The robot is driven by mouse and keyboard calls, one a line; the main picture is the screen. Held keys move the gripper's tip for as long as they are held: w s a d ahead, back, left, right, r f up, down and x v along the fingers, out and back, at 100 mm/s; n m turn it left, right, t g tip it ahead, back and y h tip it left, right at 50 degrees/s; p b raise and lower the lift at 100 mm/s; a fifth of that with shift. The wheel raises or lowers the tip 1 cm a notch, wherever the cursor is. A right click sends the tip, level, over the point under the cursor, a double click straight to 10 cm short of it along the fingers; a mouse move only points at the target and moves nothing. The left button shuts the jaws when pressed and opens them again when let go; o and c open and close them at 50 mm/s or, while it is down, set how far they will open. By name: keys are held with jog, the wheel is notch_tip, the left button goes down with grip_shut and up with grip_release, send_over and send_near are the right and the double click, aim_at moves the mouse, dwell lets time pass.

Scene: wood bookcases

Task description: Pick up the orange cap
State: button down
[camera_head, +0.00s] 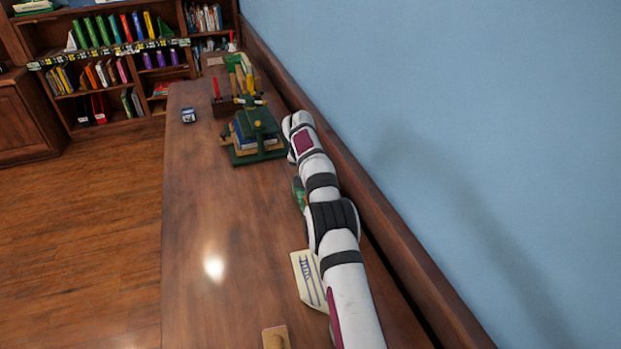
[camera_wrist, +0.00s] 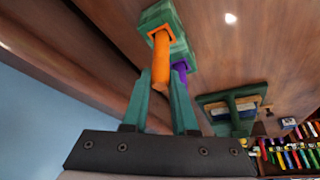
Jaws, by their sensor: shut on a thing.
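The orange cap (camera_wrist: 161,62) shows in the wrist view as a long orange cylinder with a squarish collar at its far end. It is between the two teal fingers of my gripper (camera_wrist: 162,78), which are shut on it. Its collar end is at a green block-like holder (camera_wrist: 158,14); I cannot tell whether it is seated in it or just apart. A purple piece (camera_wrist: 180,70) is close beside the cap, partly hidden by a finger. In the head view my arm hides the gripper; a bit of green holder (camera_head: 298,190) shows beside the arm.
A green stand with books (camera_head: 257,136) is farther along the wooden table (camera_head: 205,220). A red-topped dark box (camera_head: 222,105) and a small blue item (camera_head: 188,116) lie beyond. A pale card (camera_head: 308,280) is near the arm. The blue wall borders the right; the table's left is clear.

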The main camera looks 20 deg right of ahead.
notch_tip(320, 180, up, 4)
jog(key=s+d+r, duration=0.7)
jog(key=s+d, duration=0.1)
jog(key=shift+d, duration=0.25)
dwell(0.3)
jog(key=w+a+f+n, duration=0.2)
jog(key=w+a+f+n+y, duration=0.1)
jog(key=w+a+f+n, duration=0.1)
jog(key=w+a, duration=0.1)
jog(key=w+a+f+n+y, duration=0.1)
jog(key=w+a+f+n, duration=0.1)
jog(key=a, duration=0.1)
jog(key=shift+w+a+f+t, duration=0.25)
jog(key=shift+w+f+t, duration=0.05)
jog(key=shift+w+t, duration=0.1)
jog(key=shift+f, duration=0.7)
jog(key=shift+f, duration=1.55)
jog(key=c, duration=0.6)
grip_release()
